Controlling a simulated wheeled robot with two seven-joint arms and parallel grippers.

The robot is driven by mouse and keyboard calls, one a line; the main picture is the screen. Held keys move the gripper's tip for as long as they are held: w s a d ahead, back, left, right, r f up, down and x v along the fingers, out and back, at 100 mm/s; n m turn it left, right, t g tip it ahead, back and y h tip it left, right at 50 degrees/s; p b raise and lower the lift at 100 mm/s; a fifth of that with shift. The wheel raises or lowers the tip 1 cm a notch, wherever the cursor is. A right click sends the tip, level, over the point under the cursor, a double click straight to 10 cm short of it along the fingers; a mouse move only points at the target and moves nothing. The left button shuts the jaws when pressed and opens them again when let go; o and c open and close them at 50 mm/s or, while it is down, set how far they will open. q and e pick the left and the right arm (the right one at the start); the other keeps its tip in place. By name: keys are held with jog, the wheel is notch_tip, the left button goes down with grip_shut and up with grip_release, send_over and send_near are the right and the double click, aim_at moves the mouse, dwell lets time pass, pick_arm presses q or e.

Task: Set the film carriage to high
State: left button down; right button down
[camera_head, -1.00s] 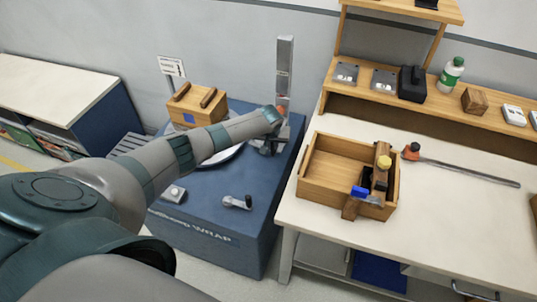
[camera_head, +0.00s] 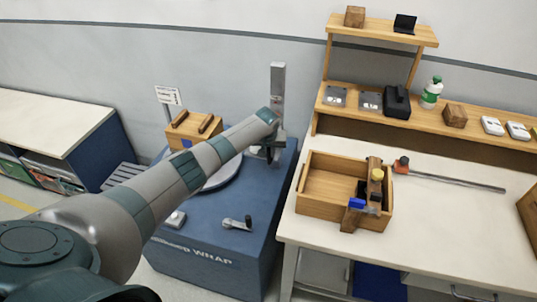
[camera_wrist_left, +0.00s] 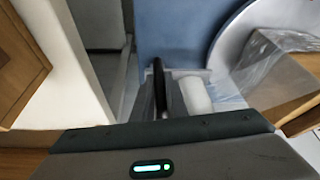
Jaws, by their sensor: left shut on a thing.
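The stretch wrapper (camera_head: 195,250) is a blue base with a round turntable and a grey upright mast (camera_head: 278,90) at its back right. My left gripper (camera_head: 264,152) is beside the mast, partly hidden behind my own forearm. It is shut on the film carriage, whose pale film roll (camera_wrist_left: 196,95) shows in the left wrist view next to a dark upright piece between my fingers (camera_wrist_left: 160,92). Most of the carriage is hidden by my arm in the head view. My right gripper is not in view.
A wooden box (camera_head: 193,131) stands on the turntable, with film by it in the wrist view. A crank-like handle (camera_head: 237,223) is on the base's front. A workbench (camera_head: 440,230) with a wooden tray (camera_head: 320,212) stands close to the right.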

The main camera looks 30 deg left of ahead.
pick_arm(q)
jog(key=shift+w+r, duration=0.1)
jog(key=shift+r, duration=0.25)
jog(key=shift+w+a, duration=0.1)
jog(key=c, duration=1.8)
grip_release()
jog(key=shift+o, duration=0.2)
jog(key=shift+s, duration=0.2)
jog(key=shift+s+d+r, duration=0.2)
jog(key=shift+s+r, duration=0.05)
jog(key=shift+r, duration=0.35)
jog(key=b+v, duration=0.3)
jog(key=v, duration=1.3)
jog(key=shift+s, duration=0.1)
